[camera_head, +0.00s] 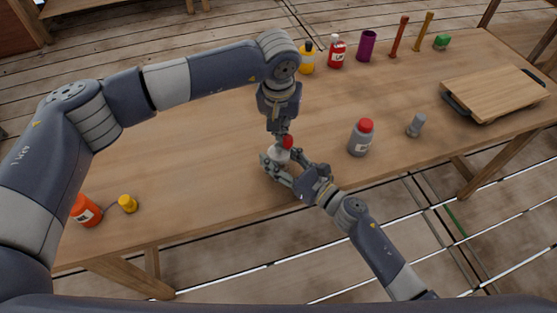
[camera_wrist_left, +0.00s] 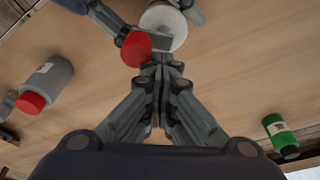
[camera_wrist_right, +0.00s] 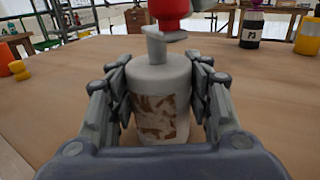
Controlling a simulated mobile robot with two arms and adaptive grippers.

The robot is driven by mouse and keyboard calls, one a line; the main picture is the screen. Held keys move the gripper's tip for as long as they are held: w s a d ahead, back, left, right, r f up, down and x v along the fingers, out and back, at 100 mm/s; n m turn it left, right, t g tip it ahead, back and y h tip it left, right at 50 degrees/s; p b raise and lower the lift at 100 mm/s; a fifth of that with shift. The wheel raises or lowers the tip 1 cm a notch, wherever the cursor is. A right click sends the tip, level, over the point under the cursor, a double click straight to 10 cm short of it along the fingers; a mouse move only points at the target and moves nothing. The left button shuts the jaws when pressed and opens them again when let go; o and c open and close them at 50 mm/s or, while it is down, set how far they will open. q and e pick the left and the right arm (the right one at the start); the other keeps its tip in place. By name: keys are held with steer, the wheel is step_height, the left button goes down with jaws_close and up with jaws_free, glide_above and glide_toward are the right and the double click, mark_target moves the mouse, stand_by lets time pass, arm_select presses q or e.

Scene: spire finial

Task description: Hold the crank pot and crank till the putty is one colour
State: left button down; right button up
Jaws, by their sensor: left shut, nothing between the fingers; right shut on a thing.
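The crank pot (camera_wrist_right: 158,75) is a pale grey-white cylinder standing on the table; it also shows in the head view (camera_head: 279,156). Its front window shows putty (camera_wrist_right: 158,118) in mixed brown and pale streaks. A grey crank arm on its lid carries a red knob (camera_wrist_left: 136,48), also in the head view (camera_head: 287,142). My right gripper (camera_wrist_right: 162,92) is shut around the pot's sides. My left gripper (camera_wrist_left: 160,64) is above the pot, pointing down, shut and empty, with its fingertips beside the knob and close to the crank arm. Whether they touch is unclear.
A grey red-capped bottle (camera_head: 360,138) and a small grey piece (camera_head: 416,125) stand to the right. A wooden board (camera_head: 495,92) lies farther right. An orange bottle (camera_head: 86,210) and yellow piece (camera_head: 128,204) are at left. Several containers line the far edge.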

arm_select(q)
steer(key=shift+w+r, duration=0.1)
step_height(320, 180, up, 7)
stand_by(0.7)
stand_by(0.5)
steer(key=shift+d+f+n+y, duration=0.2)
steer(key=shift+f+n, duration=0.5)
steer(key=shift+n, duration=0.3)
steer(key=shift+d+f+n+y, duration=0.2)
steer(key=shift+f+n, duration=0.5)
steer(key=shift+n, duration=0.3)
steer(key=shift+d+f+n+y, duration=0.2)
steer(key=shift+f+n, duration=0.5)
steer(key=shift+n, duration=0.3)
steer(key=shift+f, duration=0.1)
steer(key=shift+s+x, duration=0.15)
steer(key=shift+x, duration=0.55)
steer(key=shift+s+x, duration=0.1)
steer(key=shift+x, duration=0.55)
